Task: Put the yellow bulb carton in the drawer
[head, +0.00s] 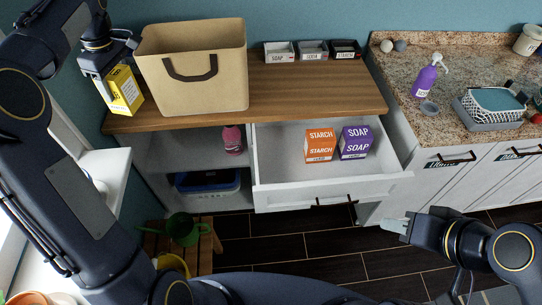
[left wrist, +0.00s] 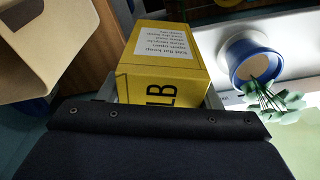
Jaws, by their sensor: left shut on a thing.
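The yellow bulb carton (head: 125,91) is at the left end of the wooden counter, beside a tan bin. My left gripper (head: 106,88) is shut on it from the left. In the left wrist view the carton (left wrist: 162,62) shows its label and black letters between the fingers. I cannot tell whether it touches the counter. The white drawer (head: 285,192) under the counter is pulled open. It holds an orange starch box (head: 319,146) and a purple soap box (head: 355,143), with bare room at its left. My right gripper (head: 395,225) is low at the right; its finger gap is unclear.
The tan bin (head: 192,70) stands between the carton and the small labelled trays (head: 313,50). A purple spray bottle (head: 425,77) and a basket (head: 492,104) are on the right counter. A potted plant (left wrist: 252,62) is near the carton in the wrist view.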

